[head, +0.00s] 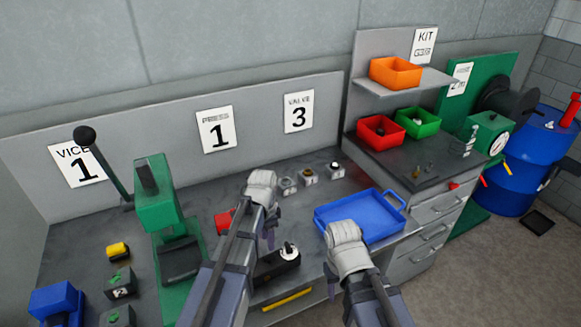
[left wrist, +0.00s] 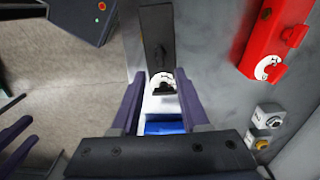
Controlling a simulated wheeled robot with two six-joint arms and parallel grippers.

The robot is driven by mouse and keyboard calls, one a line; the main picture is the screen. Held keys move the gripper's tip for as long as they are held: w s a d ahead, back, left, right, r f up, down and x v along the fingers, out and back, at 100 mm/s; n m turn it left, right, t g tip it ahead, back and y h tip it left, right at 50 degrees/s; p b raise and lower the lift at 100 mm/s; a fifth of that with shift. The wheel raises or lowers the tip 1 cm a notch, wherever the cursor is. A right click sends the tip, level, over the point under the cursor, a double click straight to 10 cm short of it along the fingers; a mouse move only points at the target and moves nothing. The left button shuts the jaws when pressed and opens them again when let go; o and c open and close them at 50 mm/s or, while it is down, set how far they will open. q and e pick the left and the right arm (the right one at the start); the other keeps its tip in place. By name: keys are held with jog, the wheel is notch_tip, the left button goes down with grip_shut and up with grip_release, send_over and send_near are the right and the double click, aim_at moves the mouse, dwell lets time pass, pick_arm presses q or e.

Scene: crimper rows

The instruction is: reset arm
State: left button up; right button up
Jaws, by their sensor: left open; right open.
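My left gripper (head: 270,230) is open above the bench, over the black block (head: 275,268) with a white round part (head: 288,251) on top. In the left wrist view its two purple fingers (left wrist: 160,80) stand apart. A white part with a dark mark (left wrist: 162,84) shows between them in the picture; I cannot tell whether they touch it. The dark block (left wrist: 158,35) extends beyond. My right gripper (head: 333,282) is open near the bench's front edge, in front of the blue tray (head: 325,222); its fingers are partly hidden by my arm.
A green press (head: 155,200) with a black lever stands left of my left arm. A red block (head: 224,219) is close beside that arm. Small grey fixtures (head: 308,175) line the back. Red (head: 380,132), green (head: 418,122) and orange (head: 395,73) bins stand at right.

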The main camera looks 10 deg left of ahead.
pick_arm(q)
jog(key=s+d+f+n+b, duration=0.3)
jog(key=s+d+f+b, duration=0.1)
jog(key=s, duration=0.3)
jog(key=s+d+f+n+y+b, duration=0.1)
jog(key=s+d+f+n+b, duration=0.2)
jog(key=s+d, duration=0.3)
jog(key=shift+s+d+f+n+b, duration=0.2)
jog(key=shift+s+f+n+b, duration=0.1)
jog(key=shift+s+f+b, duration=0.55)
